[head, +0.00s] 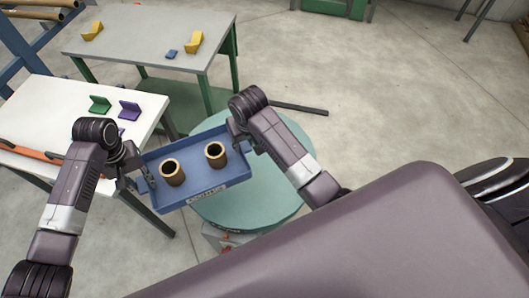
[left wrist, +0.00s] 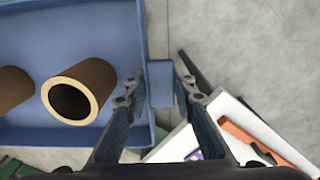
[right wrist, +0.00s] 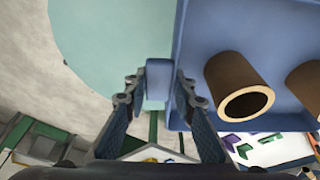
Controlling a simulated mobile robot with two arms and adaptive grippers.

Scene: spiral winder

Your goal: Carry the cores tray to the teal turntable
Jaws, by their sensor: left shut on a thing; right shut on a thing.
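The blue cores tray (head: 193,191) holds two brown cardboard cores standing in it, a left core (head: 172,172) and a right core (head: 215,154). My left gripper (head: 143,184) is shut on the tray's left end tab (left wrist: 160,84). My right gripper (head: 240,142) is shut on the tab (right wrist: 158,80) at the other end. The tray is held in the air, its right part over the teal turntable (head: 265,195) in the head view. Its left part is over the floor. The turntable's left part is hidden under the tray.
A white table (head: 60,115) with green and purple brackets and an orange-handled thing stands at the left. A grey table (head: 150,40) with yellow brackets and a small blue block stands behind. A dark bar (head: 298,107) is near the floor beyond the turntable. Open floor lies right.

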